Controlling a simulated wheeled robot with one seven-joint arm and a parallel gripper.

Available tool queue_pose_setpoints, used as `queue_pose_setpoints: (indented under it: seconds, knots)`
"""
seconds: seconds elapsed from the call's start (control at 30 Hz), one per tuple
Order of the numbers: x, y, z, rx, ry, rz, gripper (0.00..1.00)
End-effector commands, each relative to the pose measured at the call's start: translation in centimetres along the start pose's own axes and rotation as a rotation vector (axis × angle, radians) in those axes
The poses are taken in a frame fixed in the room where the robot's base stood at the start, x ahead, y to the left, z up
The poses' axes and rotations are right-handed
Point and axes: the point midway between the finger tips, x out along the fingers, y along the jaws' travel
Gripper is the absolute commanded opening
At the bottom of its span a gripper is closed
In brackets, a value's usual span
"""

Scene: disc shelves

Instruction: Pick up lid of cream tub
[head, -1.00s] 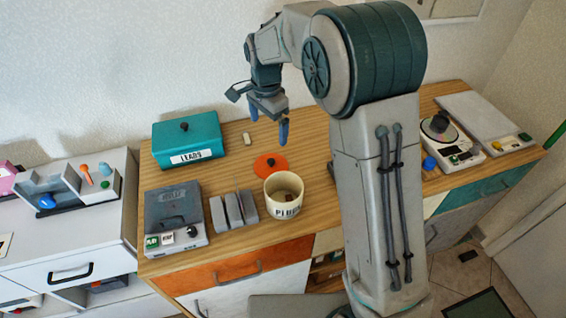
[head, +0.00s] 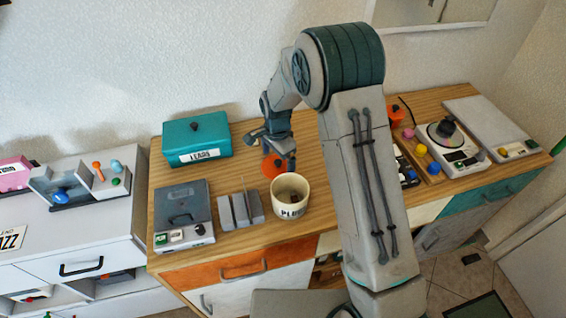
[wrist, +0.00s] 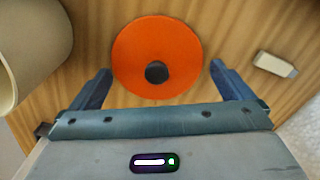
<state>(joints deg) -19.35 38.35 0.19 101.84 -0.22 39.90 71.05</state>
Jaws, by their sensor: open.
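The lid (head: 271,165) is a flat orange disc with a dark knob, lying on the wooden counter just behind the cream tub. In the wrist view the lid (wrist: 157,40) fills the upper middle, with its knob below its centre.
A small pale block (wrist: 275,65) lies right of the lid in the wrist view. A teal LEADS box (head: 197,143), a grey case (head: 182,205) and grey blocks (head: 240,210) stand to the left. A scale (head: 450,145) and other items stand to the right.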

Motion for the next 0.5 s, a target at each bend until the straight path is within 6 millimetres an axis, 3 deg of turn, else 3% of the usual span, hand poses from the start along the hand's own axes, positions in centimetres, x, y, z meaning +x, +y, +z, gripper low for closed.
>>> queue_pose_setpoints:
  seconds: [0.3, 0.5]
  knots:
    - [0.64, 0.0, -0.01, 0.001, 0.0, -0.001, 1.0]
    - [0.67, 0.03, -0.02, 0.001, 0.0, 0.0, 0.47]
